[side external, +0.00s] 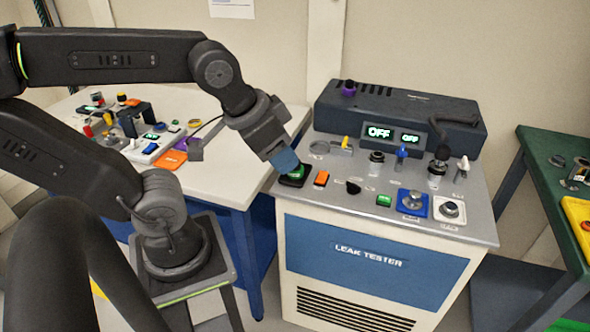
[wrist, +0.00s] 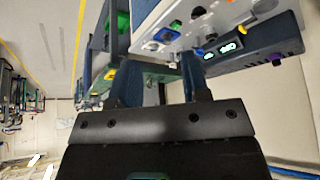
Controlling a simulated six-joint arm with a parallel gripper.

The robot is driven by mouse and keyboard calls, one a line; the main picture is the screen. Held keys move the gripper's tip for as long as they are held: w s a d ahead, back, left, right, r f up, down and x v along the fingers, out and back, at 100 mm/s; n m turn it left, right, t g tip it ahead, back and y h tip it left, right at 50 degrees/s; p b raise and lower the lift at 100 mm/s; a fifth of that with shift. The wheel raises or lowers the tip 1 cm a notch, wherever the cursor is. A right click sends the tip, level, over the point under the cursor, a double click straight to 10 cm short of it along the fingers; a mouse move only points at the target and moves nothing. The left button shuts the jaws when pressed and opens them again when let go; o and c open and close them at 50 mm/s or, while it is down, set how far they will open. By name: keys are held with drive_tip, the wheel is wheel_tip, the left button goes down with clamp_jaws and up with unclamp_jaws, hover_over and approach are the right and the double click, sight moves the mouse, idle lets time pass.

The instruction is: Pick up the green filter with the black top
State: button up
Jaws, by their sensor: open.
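My gripper (side external: 285,161) is at the left edge of the leak tester's top in the side external view, with its blue fingertips pointing down. In the wrist view the two fingers (wrist: 160,78) stand apart with nothing seen between them. A green round piece on a black square base (side external: 292,177) is right beneath the fingertips and partly hidden by them; I cannot tell whether they touch. I cannot clearly make out a green filter with a black top. Small green and dark round items (side external: 568,185) lie on the green table at the right, too small to tell.
The leak tester (side external: 378,257) carries several knobs, buttons and fittings, with a dark display unit (side external: 402,108) reading OFF behind them. A white table (side external: 225,175) at the left holds several small devices. A green table (side external: 548,150) with a yellow tray (side external: 576,212) stands at the right.

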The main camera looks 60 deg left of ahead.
drive_tip(key=o, duration=0.7)
drive_tip(key=w+a+f+n+g, duration=0.3)
drive_tip(key=w+a+f+n, duration=0.3)
drive_tip(key=a+n, duration=0.45)
drive_tip(key=w+a+f+n+g, duration=0.3)
drive_tip(key=w+a+n, duration=0.55)
drive_tip(key=a, duration=0.35)
drive_tip(key=shift+n, duration=0.4)
drive_tip(key=f, duration=1.3)
drive_tip(key=shift+s+d+f, duration=0.15)
drive_tip(key=shift+s+f, duration=0.1)
drive_tip(key=shift+s, duration=0.15)
